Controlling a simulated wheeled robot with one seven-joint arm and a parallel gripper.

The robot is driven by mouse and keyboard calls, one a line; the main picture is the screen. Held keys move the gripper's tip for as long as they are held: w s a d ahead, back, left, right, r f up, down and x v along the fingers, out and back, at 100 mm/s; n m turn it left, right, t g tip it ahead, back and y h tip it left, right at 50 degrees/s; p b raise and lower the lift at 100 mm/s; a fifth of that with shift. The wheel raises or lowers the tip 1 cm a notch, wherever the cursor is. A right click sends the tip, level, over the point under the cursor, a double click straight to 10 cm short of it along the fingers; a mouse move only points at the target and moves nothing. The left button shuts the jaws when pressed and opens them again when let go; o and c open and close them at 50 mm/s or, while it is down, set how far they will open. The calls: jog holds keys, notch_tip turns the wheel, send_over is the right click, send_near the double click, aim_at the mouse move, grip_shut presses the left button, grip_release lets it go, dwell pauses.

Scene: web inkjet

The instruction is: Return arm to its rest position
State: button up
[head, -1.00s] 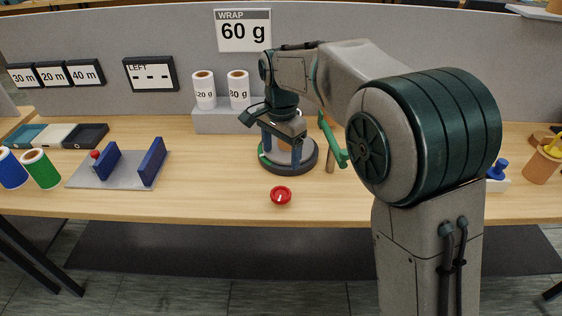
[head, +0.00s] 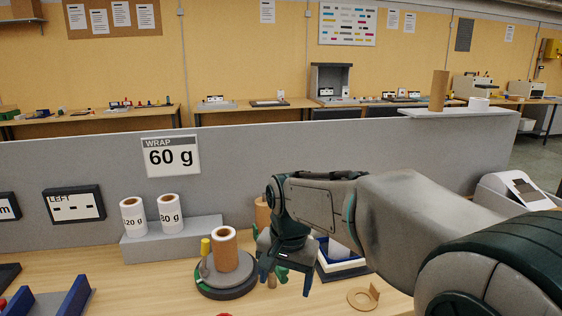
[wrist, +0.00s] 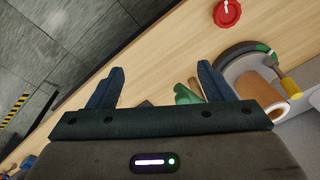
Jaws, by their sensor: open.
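My gripper (head: 287,280) hangs over the table just right of the round dark base in the head view. In the wrist view its two blue fingers (wrist: 161,75) are spread apart with nothing held between them. A brown-wrapped roll (head: 226,257) stands upright on the round base (head: 227,290), apart from the gripper. The roll (wrist: 256,98) also shows at the right of the wrist view. My arm reaches in from the lower right of the head view, bent down at the wrist.
A green object (wrist: 186,94) lies below, near the right finger. A red knob (wrist: 227,13) sits on the table. Two white rolls (head: 172,213) stand on a grey step. A grey partition (head: 330,150) runs behind. A brown bracket (head: 365,297) lies right of the gripper.

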jog(key=s+d+f+n+t+p, duration=0.1)
jog(key=s+d+f+n, duration=0.1)
jog(key=s+d, duration=1.2)
jog(key=shift+s+d+f+n+t+h, duration=0.3)
jog(key=shift+s+f+n+t, duration=0.15)
jog(key=shift+n, duration=0.35)
